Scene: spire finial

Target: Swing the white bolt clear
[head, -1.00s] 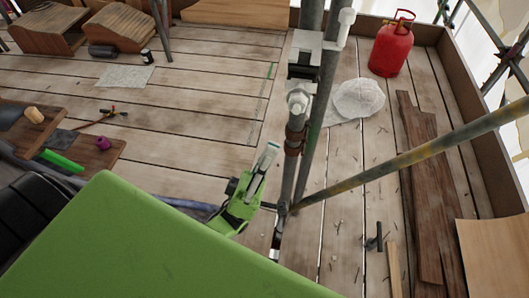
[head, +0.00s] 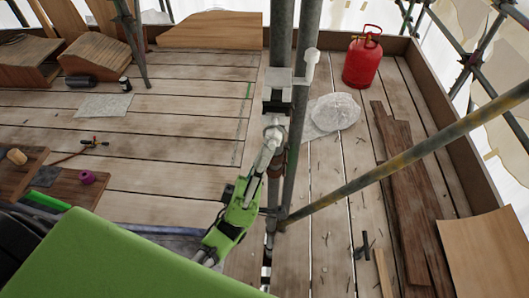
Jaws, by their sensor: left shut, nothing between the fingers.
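My left gripper (head: 266,152) is shut and empty. It points up along the near side of the upright scaffold poles (head: 281,40). Its tips are at a pale rounded fitting (head: 273,131) on the poles and partly cover it. I cannot tell whether they touch it. A white bolt-like piece (head: 311,58) sticks up at the right side of the poles, above and apart from the gripper. A pale clamp block (head: 281,82) sits beside it on the poles. I cannot tell for sure which white piece is the bolt. My right gripper is not in view.
A rusty diagonal tube (head: 400,158) crosses to the right of the poles. A hammer (head: 364,245) lies on the deck.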

